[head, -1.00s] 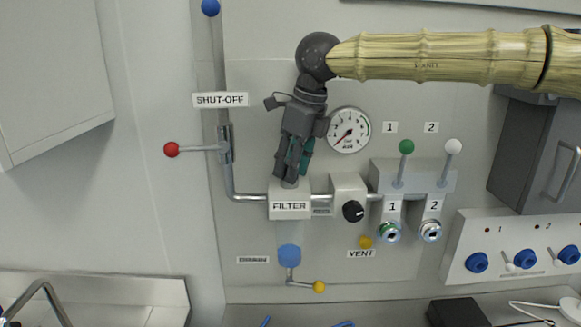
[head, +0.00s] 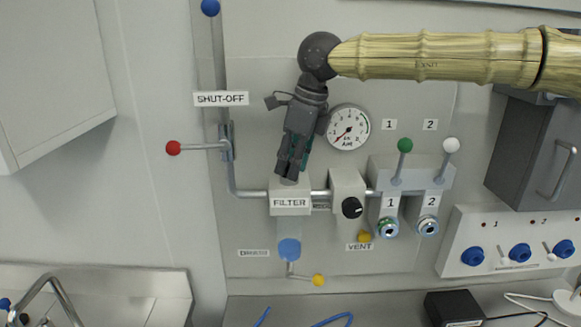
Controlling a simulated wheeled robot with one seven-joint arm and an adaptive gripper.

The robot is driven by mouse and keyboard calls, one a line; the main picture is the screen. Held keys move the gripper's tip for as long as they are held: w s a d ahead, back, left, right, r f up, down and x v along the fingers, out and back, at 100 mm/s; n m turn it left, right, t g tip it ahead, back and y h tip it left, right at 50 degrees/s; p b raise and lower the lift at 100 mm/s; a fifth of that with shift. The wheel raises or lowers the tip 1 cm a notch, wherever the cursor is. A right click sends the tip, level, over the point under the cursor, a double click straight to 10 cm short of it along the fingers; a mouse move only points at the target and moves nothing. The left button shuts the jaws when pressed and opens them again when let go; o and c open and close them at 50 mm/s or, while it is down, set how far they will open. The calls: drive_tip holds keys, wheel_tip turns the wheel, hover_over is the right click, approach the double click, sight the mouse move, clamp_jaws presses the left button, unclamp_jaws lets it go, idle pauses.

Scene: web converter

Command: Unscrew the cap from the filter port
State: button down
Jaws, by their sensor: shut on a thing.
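The filter port is on the top of the light grey block labelled FILTER (head: 290,203), on the wall panel left of centre. My gripper (head: 288,176) points down at the top of this block, tilted slightly, with its fingertips just above it. It is shut on the cap (head: 288,182), of which only a small grey edge shows below the fingers. The fingers hide the rest of the cap and its thread, so I cannot tell whether it is still on the port.
A pressure gauge (head: 348,127) is close to the right of my gripper. The red-knobbed shut-off lever (head: 173,148) is to the left. A black knob (head: 352,208) and green (head: 405,146) and white (head: 451,145) levers stand to the right.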

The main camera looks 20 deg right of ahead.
drive_tip(key=shift+w+n+g+p, duration=0.1)
drive_tip(key=shift+n+g+p, duration=0.3)
drive_tip(key=shift+n+p, duration=1.8)
drive_tip(key=shift+m+p, duration=0.3)
drive_tip(key=shift+p, duration=0.1)
drive_tip(key=shift+w+n+g+y, duration=0.15)
drive_tip(key=shift+n+g+y, duration=0.25)
drive_tip(key=shift+n, duration=1.5)
